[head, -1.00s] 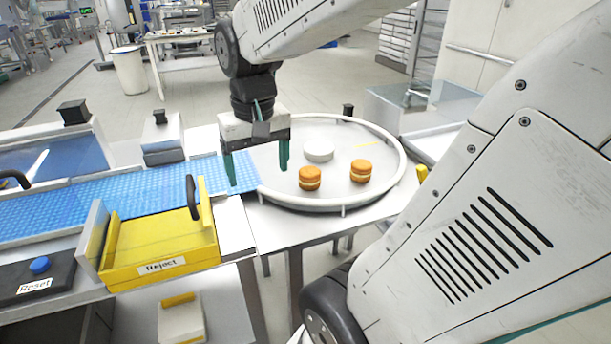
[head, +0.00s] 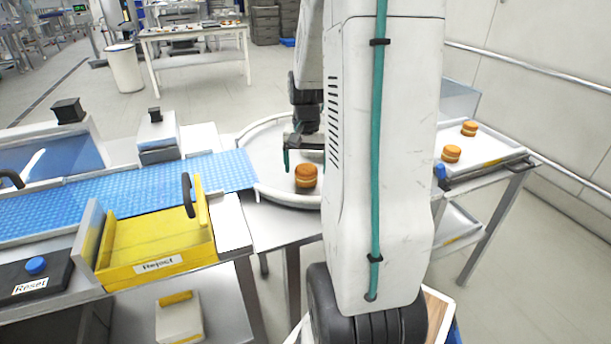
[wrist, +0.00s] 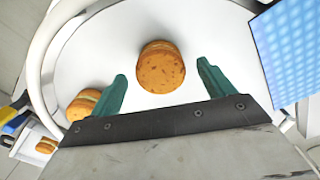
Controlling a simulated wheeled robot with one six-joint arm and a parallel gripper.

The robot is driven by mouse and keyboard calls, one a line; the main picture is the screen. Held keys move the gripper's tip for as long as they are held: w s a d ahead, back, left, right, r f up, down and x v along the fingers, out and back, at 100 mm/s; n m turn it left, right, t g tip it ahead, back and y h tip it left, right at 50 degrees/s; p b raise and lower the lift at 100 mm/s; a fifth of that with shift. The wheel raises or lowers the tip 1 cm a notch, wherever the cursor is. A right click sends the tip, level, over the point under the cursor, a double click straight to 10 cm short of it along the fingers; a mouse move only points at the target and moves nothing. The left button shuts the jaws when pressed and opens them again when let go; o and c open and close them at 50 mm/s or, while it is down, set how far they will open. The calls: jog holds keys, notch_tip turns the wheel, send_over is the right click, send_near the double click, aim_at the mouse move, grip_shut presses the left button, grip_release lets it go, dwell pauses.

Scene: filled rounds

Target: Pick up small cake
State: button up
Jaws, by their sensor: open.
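A small round orange-brown cake (head: 306,176) with a pale filling sits on the round white-rimmed table (head: 262,186). In the wrist view this small cake (wrist: 160,68) lies between and just beyond my fingertips, with gaps on both sides. My gripper (wrist: 162,72) has its two green fingers apart and holds nothing. A second cake (wrist: 82,104) lies outside the left finger in the wrist view; my arm hides it in the head view. In the head view most of my gripper is behind my arm, with one green finger showing left of the cake.
A tray table (head: 490,152) at the right carries two more cakes (head: 451,153). A blue conveyor (head: 120,193) ends at the round table's left edge. A yellow reject bin (head: 155,240) with a black handle stands in front of it.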

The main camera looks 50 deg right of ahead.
notch_tip(320, 180, down, 2)
jog(key=shift+f, duration=0.25)
jog(key=c, duration=0.8)
jog(key=shift+o, duration=0.2)
jog(key=shift+r, duration=0.1)
